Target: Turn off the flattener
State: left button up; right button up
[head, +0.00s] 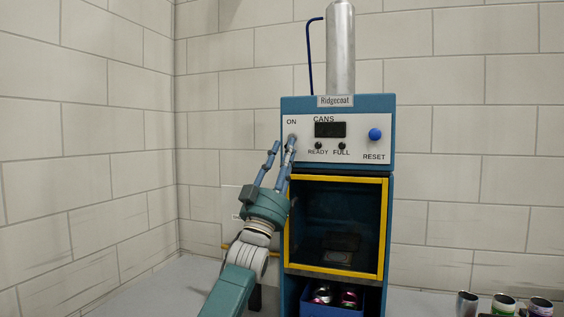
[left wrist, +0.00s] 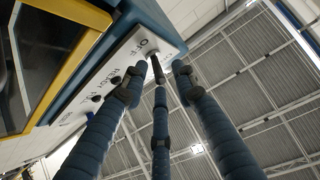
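The flattener is a blue machine (head: 387,230) labelled Ridgecoat, standing upright at the centre of the head view. Its white panel (head: 355,132) has an ON label at the upper left, where the switch is largely hidden by a finger. My left gripper (head: 282,146) is raised at the panel's left edge, its fingers spread, holding nothing. In the left wrist view the fingers (left wrist: 157,80) point up at the panel (left wrist: 125,60), one tip close to the switch spot beside an OFF label. I cannot tell whether it touches. My right gripper is not in view.
The panel also has a small dark display (head: 330,130), two small lamps and a blue RESET knob (head: 375,134). Below is a yellow-framed window (head: 383,230) and a blue bin (head: 330,309) with crushed cans. Several cans (head: 503,304) stand at the lower right.

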pick_arm(q)
jog(key=v, duration=1.2)
jog(key=shift+w+a, duration=0.1)
